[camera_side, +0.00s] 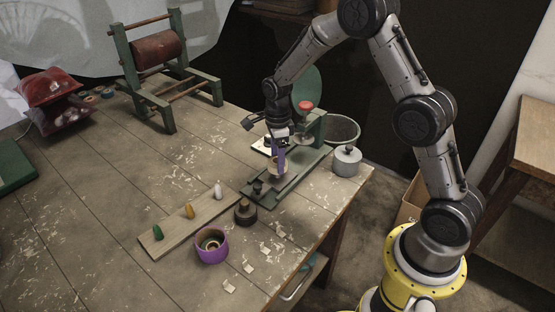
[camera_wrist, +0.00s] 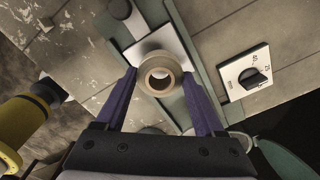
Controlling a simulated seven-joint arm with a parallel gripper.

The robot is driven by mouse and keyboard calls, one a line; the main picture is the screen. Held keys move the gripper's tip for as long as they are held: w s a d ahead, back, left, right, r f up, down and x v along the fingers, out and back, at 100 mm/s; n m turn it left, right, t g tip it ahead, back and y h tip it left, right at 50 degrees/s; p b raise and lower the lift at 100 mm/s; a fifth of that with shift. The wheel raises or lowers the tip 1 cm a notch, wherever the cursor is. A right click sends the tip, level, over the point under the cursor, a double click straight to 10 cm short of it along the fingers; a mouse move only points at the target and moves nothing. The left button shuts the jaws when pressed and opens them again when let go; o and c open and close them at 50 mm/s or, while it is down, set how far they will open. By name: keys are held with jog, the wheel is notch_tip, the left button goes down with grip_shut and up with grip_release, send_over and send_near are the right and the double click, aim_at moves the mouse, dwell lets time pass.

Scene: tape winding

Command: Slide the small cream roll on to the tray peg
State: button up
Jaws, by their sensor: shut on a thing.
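The small cream roll (camera_wrist: 160,73) sits between the purple fingertips of my gripper (camera_wrist: 159,78) in the wrist view, its round hole facing the camera. My gripper is shut on it. In the side view the roll (camera_side: 278,170) is low over the green machine base, at the tips of my gripper (camera_side: 279,163). A pale metal plate (camera_wrist: 135,55) on the base lies behind the roll in the wrist view. I cannot make out the tray peg, nor whether the roll touches the plate.
A grey lidded pot (camera_side: 346,161) is right of the base. A dial plate (camera_wrist: 246,74) lies beside it.

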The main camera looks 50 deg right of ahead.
notch_tip(320, 180, up, 5)
notch_tip(320, 180, down, 7)
jog(key=shift+f, duration=0.2)
jog(key=o, duration=1.3)
jog(key=shift+o, duration=0.2)
notch_tip(320, 180, up, 7)
dwell(0.6)
